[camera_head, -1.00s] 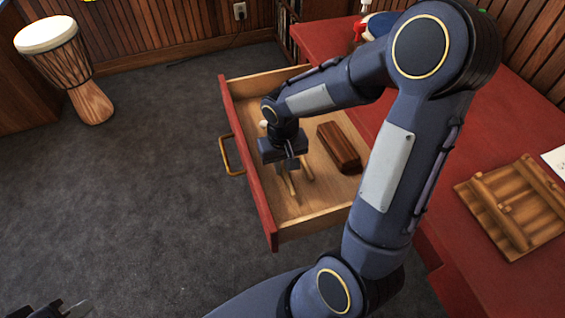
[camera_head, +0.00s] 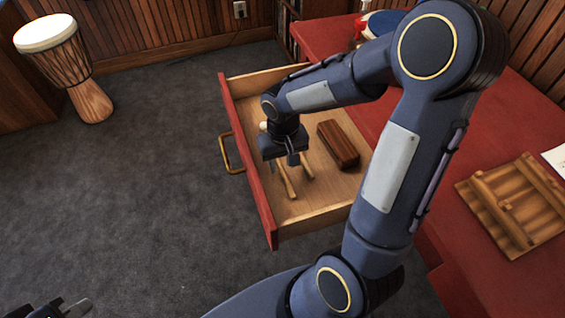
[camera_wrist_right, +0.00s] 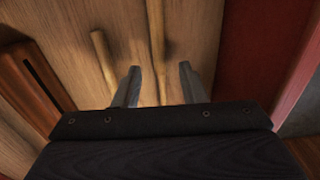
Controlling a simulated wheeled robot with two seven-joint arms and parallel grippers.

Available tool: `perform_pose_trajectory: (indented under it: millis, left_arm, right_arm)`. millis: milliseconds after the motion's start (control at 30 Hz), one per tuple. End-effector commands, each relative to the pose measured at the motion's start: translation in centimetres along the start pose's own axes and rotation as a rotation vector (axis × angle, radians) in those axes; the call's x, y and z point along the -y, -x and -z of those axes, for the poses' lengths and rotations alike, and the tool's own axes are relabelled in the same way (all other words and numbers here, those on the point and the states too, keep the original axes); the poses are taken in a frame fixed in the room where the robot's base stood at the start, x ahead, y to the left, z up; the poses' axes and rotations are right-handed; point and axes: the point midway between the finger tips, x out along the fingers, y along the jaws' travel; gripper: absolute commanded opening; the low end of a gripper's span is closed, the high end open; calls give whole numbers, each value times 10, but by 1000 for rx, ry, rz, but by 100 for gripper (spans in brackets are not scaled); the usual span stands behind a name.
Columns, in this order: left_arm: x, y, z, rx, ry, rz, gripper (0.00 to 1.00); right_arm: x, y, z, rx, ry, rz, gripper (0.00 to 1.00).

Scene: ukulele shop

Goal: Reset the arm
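My right gripper (camera_head: 283,162) is above the open drawer (camera_head: 247,158), over two thin wooden sticks. In the right wrist view its two fingers (camera_wrist_right: 158,72) are apart, with nothing gripped between them. One stick (camera_wrist_right: 157,45) shows beyond the gap between the fingers, on the drawer floor. The other stick (camera_wrist_right: 102,58) lies to its left. My left gripper (camera_head: 72,308) is only partly in view at the bottom left corner, and its opening is unclear.
A dark brown wooden box (camera_head: 338,145) lies in the drawer; it also shows in the wrist view (camera_wrist_right: 30,85). A slatted wooden rack (camera_head: 515,205) sits on the red desk (camera_head: 450,140). A drum (camera_head: 68,65) stands on open grey carpet (camera_head: 130,200).

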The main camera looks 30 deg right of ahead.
Motion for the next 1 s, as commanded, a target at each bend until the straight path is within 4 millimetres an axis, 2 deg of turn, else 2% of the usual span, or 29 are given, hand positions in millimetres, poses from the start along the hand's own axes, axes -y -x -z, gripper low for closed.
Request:
perform_pose_trajectory:
  millis: [33,100,300,433,733,867,1000]
  left_arm:
    - [-2,5,2,0,0,0,0]
    - [-4,8,4,0,0,0,0]
    - [-6,14,7,0,0,0,0]
    - [-7,15,8,0,0,0,0]
    - [-7,15,8,0,0,0,0]
    - [-7,15,8,0,0,0,0]
    - [-7,15,8,0,0,0,0]
  right_arm:
    - [0,13,1,-5,0,1,38]
    - [0,26,1,-5,0,1,38]
    - [0,55,1,-4,0,1,38]
    - [0,64,0,-3,0,1,38]
    - [0,69,-4,-10,-1,13,38]
    - [-2,89,-24,-55,0,74,38]
    - [-1,116,-64,-146,14,187,38]
